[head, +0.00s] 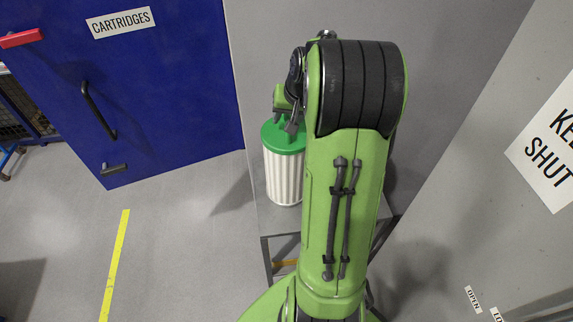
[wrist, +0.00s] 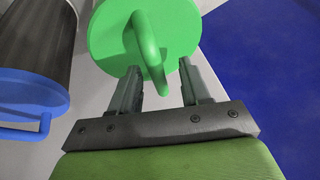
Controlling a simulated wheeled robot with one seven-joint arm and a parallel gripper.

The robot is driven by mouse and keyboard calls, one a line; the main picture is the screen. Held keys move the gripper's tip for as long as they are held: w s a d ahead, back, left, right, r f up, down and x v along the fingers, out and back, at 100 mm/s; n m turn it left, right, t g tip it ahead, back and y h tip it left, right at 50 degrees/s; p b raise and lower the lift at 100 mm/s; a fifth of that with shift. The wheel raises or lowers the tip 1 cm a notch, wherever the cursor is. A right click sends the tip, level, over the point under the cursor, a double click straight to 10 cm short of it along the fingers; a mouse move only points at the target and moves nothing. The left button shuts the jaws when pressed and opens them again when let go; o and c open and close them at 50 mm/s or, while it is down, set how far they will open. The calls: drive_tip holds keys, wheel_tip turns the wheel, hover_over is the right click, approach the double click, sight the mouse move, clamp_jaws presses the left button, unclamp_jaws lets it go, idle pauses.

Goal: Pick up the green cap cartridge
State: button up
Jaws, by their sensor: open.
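The green cap cartridge (head: 284,170) stands upright on a grey stand in the head view, with a white pleated body and a green cap. My arm hides part of its right side. In the wrist view its green cap (wrist: 182,22) shows at the top, with a raised green loop handle (wrist: 149,55). My gripper (wrist: 160,75) is open, with one finger on each side of the handle's lower end. I cannot tell whether the fingers touch it. In the head view my gripper (head: 286,122) is over the cap.
A blue door (head: 165,100) labelled CARTRIDGES stands left of the stand (head: 262,215) in the head view. A grey panel marked KEEP SHUT (head: 480,170) is at the right.

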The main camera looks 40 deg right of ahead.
drive_tip(key=shift+w+d+f, duration=0.2)
drive_tip(key=shift+w+f, duration=0.05)
drive_tip(key=shift+f, duration=0.2)
drive_tip(key=shift+w+d+f, duration=0.2)
drive_tip(key=shift+f, duration=0.2)
drive_tip(key=shift+s+a+r, duration=0.1)
drive_tip(key=shift+s+a, duration=0.05)
drive_tip(key=shift+a, duration=0.05)
drive_tip(key=shift+c, duration=0.3)
clamp_jaws()
drive_tip(key=shift+r, duration=0.1)
